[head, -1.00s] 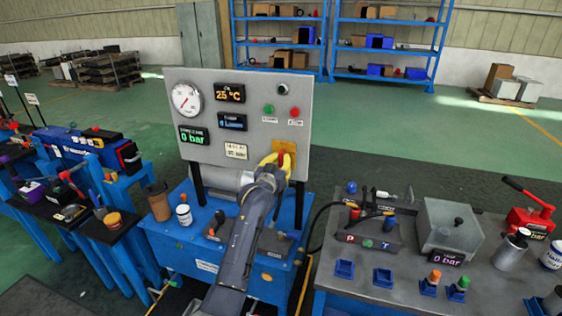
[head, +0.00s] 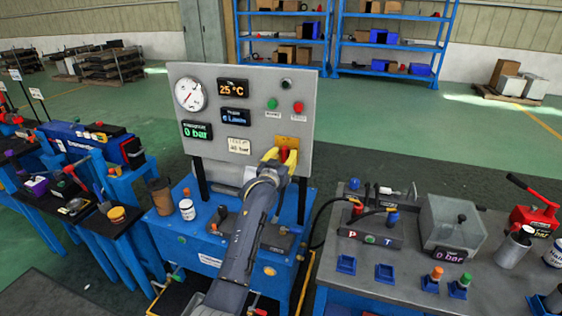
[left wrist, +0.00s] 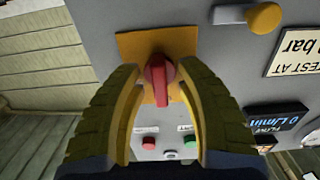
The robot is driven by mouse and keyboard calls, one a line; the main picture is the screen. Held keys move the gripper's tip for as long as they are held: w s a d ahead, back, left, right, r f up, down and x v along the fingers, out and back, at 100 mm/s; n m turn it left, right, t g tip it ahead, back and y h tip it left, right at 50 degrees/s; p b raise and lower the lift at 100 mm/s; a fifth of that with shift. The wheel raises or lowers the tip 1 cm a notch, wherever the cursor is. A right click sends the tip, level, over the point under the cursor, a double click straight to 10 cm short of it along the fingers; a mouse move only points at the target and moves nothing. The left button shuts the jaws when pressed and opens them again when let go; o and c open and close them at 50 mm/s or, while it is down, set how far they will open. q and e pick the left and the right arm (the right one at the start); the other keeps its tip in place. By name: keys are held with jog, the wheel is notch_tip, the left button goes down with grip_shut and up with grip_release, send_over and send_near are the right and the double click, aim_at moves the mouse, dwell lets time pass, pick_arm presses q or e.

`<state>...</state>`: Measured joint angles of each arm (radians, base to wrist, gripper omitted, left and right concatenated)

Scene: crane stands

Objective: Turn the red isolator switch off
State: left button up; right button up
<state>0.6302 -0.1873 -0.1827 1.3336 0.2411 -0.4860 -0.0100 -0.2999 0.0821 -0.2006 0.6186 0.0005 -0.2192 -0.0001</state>
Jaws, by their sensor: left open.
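The red isolator switch (head: 284,155) sits on a yellow-orange plate (head: 287,140) at the lower right of the grey panel (head: 255,92). In the left wrist view its red handle (left wrist: 160,80) lies along the picture's vertical, on the orange plate (left wrist: 130,47). My left gripper (head: 279,157) has yellow fingers and is at the switch. In the left wrist view the open fingers (left wrist: 161,92) stand on both sides of the handle, with a visible gap on each side. I cannot tell whether they touch it. My right gripper is not seen.
The panel carries a round gauge (head: 190,94), several displays, a green button (head: 272,103) and a red button (head: 298,107). A grey bench (head: 400,285) with a clear box and a red hand pump (head: 535,210) stands at the right. Cups and a can stand on the blue base.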

pick_arm(q)
jog(key=v, duration=1.2)
jog(key=shift+w, duration=0.1)
